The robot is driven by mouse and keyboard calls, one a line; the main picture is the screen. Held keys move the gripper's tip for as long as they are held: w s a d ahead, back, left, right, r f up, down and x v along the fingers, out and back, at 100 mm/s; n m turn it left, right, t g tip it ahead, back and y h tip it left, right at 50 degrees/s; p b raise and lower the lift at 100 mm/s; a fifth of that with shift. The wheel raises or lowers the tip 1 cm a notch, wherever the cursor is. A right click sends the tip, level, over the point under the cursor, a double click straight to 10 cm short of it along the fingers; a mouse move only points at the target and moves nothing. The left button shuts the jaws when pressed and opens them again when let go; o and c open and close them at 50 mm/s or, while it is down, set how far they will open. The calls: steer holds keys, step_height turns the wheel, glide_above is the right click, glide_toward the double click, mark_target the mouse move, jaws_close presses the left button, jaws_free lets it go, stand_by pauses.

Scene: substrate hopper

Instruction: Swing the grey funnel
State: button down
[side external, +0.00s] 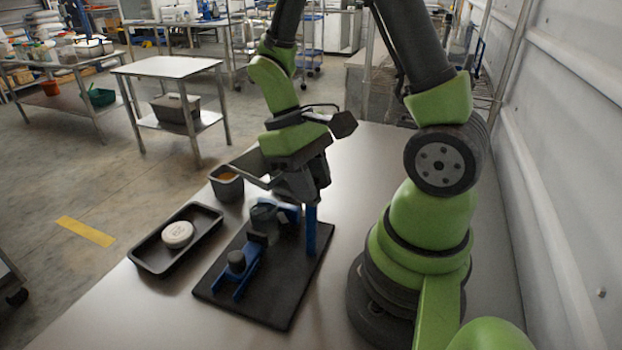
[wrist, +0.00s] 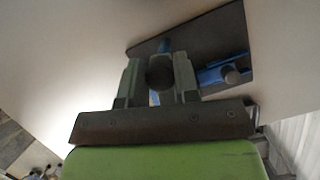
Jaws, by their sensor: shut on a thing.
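The grey funnel (side external: 264,219) sits at the blue mechanism on the black base plate (side external: 283,297), beside a blue post (side external: 311,232). My gripper (side external: 281,205) is down at the funnel and partly hides it. In the wrist view, a dark round part of the funnel (wrist: 160,73) lies between the two fingers of my gripper (wrist: 159,82), which are shut on it. A blue slide (side external: 241,275) with a grey knob (side external: 236,260) is on the near part of the plate. The funnel's lower part is hidden.
A black tray (side external: 152,264) holding a white round disc (side external: 178,234) lies left of the plate. The table front (side external: 150,310) is bare. A wall (side external: 565,150) runs along the right.

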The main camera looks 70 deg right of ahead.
mark_target(288, 191)
steer(key=shift+n+h, duration=0.6)
steer(key=shift+n, duration=0.9)
steer(key=c, duration=0.8)
jaws_free()
steer(key=shift+c, duration=0.2)
steer(key=shift+r, duration=0.1)
steer(key=v, duration=0.9)
steer(key=shift+w+r, duration=0.25)
steer(key=shift+r, duration=0.1)
steer(key=shift+a+r, duration=0.1)
steer(key=shift+a, duration=0.05)
steer(key=s+a+r+m+t+y, duration=0.2)
steer(key=s+a+r+m+t, duration=0.2)
steer(key=t, duration=0.7)
step_height(288, 191, up, 3)
steer(key=shift+s+a+r+t, duration=0.2)
steer(key=shift+s+a+t, duration=0.1)
steer(key=shift+s+a, duration=0.8)
